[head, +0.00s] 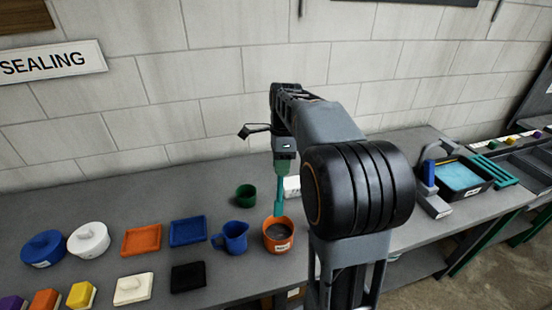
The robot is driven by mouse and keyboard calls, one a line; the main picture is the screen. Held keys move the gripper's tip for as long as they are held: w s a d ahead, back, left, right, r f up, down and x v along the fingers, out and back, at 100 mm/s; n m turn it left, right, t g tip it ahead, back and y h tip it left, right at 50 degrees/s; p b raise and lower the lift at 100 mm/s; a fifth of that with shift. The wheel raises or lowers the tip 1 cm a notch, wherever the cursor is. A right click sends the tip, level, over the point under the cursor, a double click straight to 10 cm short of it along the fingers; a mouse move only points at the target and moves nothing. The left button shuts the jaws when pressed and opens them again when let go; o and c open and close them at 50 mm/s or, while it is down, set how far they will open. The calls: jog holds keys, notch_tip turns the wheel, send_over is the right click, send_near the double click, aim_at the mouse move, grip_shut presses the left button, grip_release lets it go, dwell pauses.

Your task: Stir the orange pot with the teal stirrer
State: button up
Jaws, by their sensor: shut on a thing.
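The orange pot (280,233) stands on the grey bench near the middle of the head view, with dark contents inside and a small pale label on its front. The teal stirrer (279,190) hangs upright from my gripper (284,160), and its lower end is at the pot's far inner edge. I cannot tell how deep the tip sits or whether it touches the contents. My gripper is shut on the stirrer's upper part, above the pot. My arm hides part of the bench to the right of the pot.
A blue jug (232,238) stands close left of the pot, and a green cup (246,195) behind it. Orange (142,239) and blue (188,231) trays, lidded pots (89,240) and blocks lie left. A white box (292,187) is partly hidden behind the stirrer. A blue-filled tray (462,178) sits right.

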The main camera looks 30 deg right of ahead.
jog(key=shift+d+f+b, duration=0.15)
jog(key=shift+f+b, duration=0.15)
jog(key=shift+f, duration=0.1)
jog(key=w+d+b+x, duration=0.1)
jog(key=b+x, duration=0.7)
jog(key=x, duration=0.3)
jog(key=shift+w+d+f+b, duration=0.15)
jog(key=shift+w+f+b, duration=0.15)
jog(key=shift+f, duration=0.2)
dwell(0.3)
